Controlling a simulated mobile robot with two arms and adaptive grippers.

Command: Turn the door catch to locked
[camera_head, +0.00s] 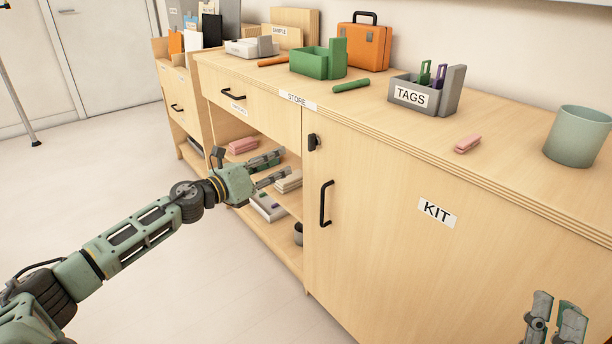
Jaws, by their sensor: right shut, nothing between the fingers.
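The black door catch (314,142) is a small knob at the upper left corner of the closed wooden door (400,240). The door bears a KIT label (437,212) and a black bar handle (326,203) below the catch. I cannot tell from its shape whether the catch is locked. My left gripper (284,162) is open, its fingers apart and pointing right, in front of the open shelves, left of the catch and apart from it. My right gripper (556,312) is shut at the bottom right corner, in front of the door; part of it is cut off.
Open shelves (285,215) left of the door hold pink and grey items. The top carries a green box (319,62), an orange case (364,45), a grey TAGS holder (424,96), a pink block (468,144) and a green pot (577,136). The floor (190,270) is clear.

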